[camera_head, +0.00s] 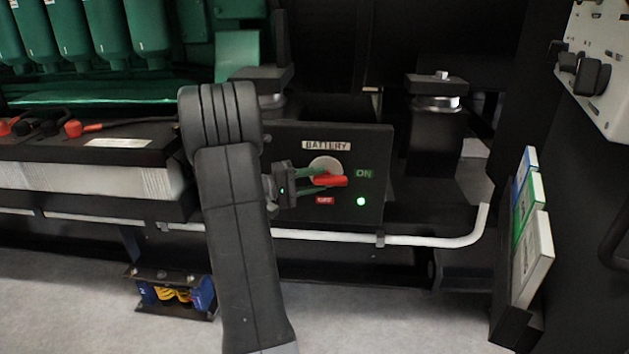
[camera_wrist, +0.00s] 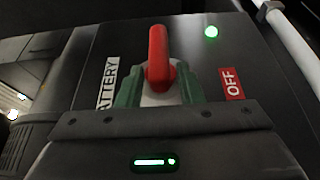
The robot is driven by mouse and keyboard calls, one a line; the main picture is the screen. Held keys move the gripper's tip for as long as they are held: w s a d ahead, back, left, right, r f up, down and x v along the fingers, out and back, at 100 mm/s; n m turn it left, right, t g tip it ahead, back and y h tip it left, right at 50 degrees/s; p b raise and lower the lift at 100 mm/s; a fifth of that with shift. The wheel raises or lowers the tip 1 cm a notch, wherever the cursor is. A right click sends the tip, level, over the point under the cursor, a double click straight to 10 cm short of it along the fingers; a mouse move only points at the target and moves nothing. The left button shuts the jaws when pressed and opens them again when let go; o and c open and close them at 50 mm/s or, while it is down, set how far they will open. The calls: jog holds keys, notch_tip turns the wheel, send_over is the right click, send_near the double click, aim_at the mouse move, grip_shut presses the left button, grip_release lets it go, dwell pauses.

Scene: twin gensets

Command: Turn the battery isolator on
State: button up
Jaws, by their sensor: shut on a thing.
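The battery isolator has a red handle (camera_head: 331,181) on a round pale disc (camera_head: 322,165), set in a black panel (camera_head: 285,140) marked BATTERY. The handle points right, toward the green ON label (camera_head: 364,174). The red OFF label (camera_head: 325,200) is below it. A small green lamp (camera_head: 361,201) is lit. My gripper (camera_head: 322,183) reaches in from the left and is shut on the handle. In the wrist view the red handle (camera_wrist: 158,58) stands between the green fingers of my gripper (camera_wrist: 160,88). The fingers hide part of the disc.
A white rail (camera_head: 400,240) runs below the panel. Batteries with red and black terminals (camera_head: 85,160) stand at left. Black mounts (camera_head: 436,120) stand behind the panel. A rack of booklets (camera_head: 530,240) is at right. Open grey floor (camera_head: 380,315) lies in front.

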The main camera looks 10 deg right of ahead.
jog(key=o, duration=0.7)
jog(key=shift+a, duration=0.1)
jog(key=s+a+p, duration=0.1)
jog(key=a+p, duration=0.3)
jog(key=a, duration=0.9)
jog(key=shift+s+a+f, duration=0.15)
jog(key=shift+s+a, duration=0.1)
jog(key=shift+s, duration=0.05)
jog(key=d+b, duration=0.1)
jog(key=d, duration=0.3)
jog(key=w+d+b, duration=0.1)
jog(key=d, duration=0.4)
jog(key=d+b, duration=0.2)
jog(key=d, duration=0.2)
jog(key=shift+w+d, duration=0.25)
jog(key=shift+d, duration=0.1)
jog(key=shift+a, duration=0.1)
